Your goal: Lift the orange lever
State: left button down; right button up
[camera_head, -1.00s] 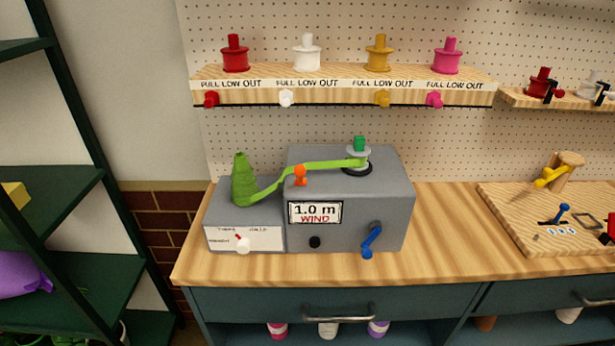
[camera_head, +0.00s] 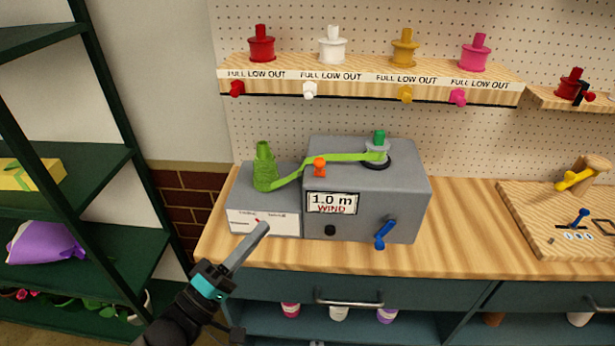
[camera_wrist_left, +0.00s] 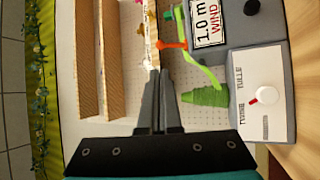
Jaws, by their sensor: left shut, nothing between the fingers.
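The orange lever (camera_head: 319,167) stands on the front top edge of the grey winding machine (camera_head: 390,205), beside the green ribbon and above the "1.0 m WIND" display. In the left wrist view the orange lever (camera_wrist_left: 172,44) shows just beyond the fingertips, apart from them. My left gripper (camera_head: 262,228) is shut and empty, in front of the machine's white dial panel, lower left of the lever; it also shows in the left wrist view (camera_wrist_left: 158,75). In the head view it hides the dial's knob, which the wrist view shows as a red-and-white knob (camera_wrist_left: 267,95). My right gripper is out of view.
Green ribbon (camera_head: 335,157) runs from a green cone (camera_head: 264,168) to a spool on top. A blue crank (camera_head: 385,234) and black button (camera_head: 330,230) are on the machine's front. A spool shelf (camera_head: 370,78) is above; bare counter (camera_head: 460,220) lies to the right.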

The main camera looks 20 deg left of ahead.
aim_at(316, 167)
pick_arm(q)
jog(key=shift+w, duration=0.1)
jog(key=p+x, duration=0.1)
jog(key=x, duration=1.3)
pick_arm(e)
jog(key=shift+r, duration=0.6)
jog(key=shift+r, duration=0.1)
